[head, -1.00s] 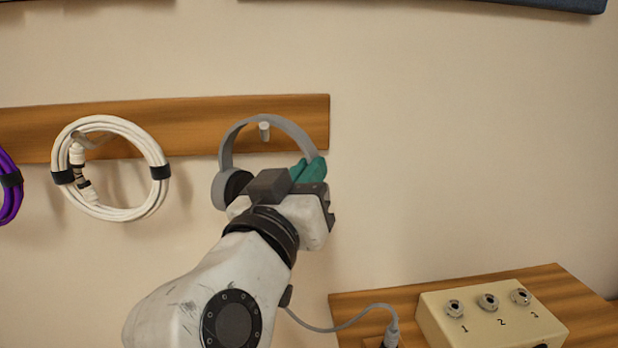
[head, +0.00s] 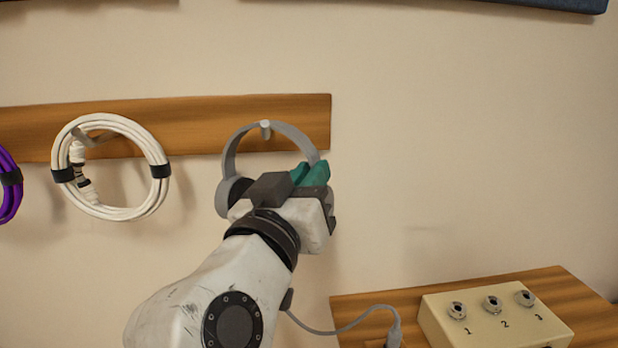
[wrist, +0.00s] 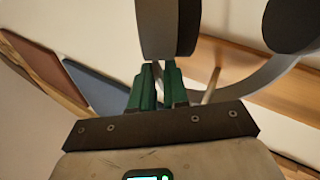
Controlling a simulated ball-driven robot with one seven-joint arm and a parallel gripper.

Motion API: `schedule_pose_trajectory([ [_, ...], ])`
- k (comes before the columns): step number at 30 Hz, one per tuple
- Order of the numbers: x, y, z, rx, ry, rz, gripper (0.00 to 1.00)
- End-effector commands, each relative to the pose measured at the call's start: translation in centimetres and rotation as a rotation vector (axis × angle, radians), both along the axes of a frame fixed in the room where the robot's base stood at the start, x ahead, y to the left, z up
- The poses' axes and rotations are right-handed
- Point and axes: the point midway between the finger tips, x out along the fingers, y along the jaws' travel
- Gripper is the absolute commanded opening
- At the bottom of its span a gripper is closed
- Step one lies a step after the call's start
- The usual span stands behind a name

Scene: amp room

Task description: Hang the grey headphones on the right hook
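The grey headphones (head: 229,155) are upright against the wooden rail, with their band arched at the right hook (head: 265,126). The hook's pale tip shows in front of the band's top; whether the band bears on it I cannot tell. My gripper (head: 308,172), with green fingers, is at the right side of the headphones, below the band's right end. In the wrist view the fingers (wrist: 157,78) are close together at the near ear cup (wrist: 155,28) and look shut on the headphones. The exact grip is hidden. The hook's peg also shows there (wrist: 212,86).
A coiled white cable (head: 112,210) hangs on the rail (head: 200,115) to the left, with a purple cable (head: 8,190) at the left edge. A cream box (head: 490,325) with numbered jacks stands on a wooden surface (head: 545,282) at lower right. The wall at right is clear.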

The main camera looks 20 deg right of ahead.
Motion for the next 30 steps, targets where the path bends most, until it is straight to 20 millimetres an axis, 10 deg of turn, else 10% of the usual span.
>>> schedule_pose_trajectory([
  [7,0.0,0.0,0.0,0.001,0.001,0.000,0.38],
  [17,-0.3,0.4,-0.3,0.000,0.002,0.001,0.38],
  [30,-5.5,5.8,-1.7,0.001,0.000,0.003,0.38],
])
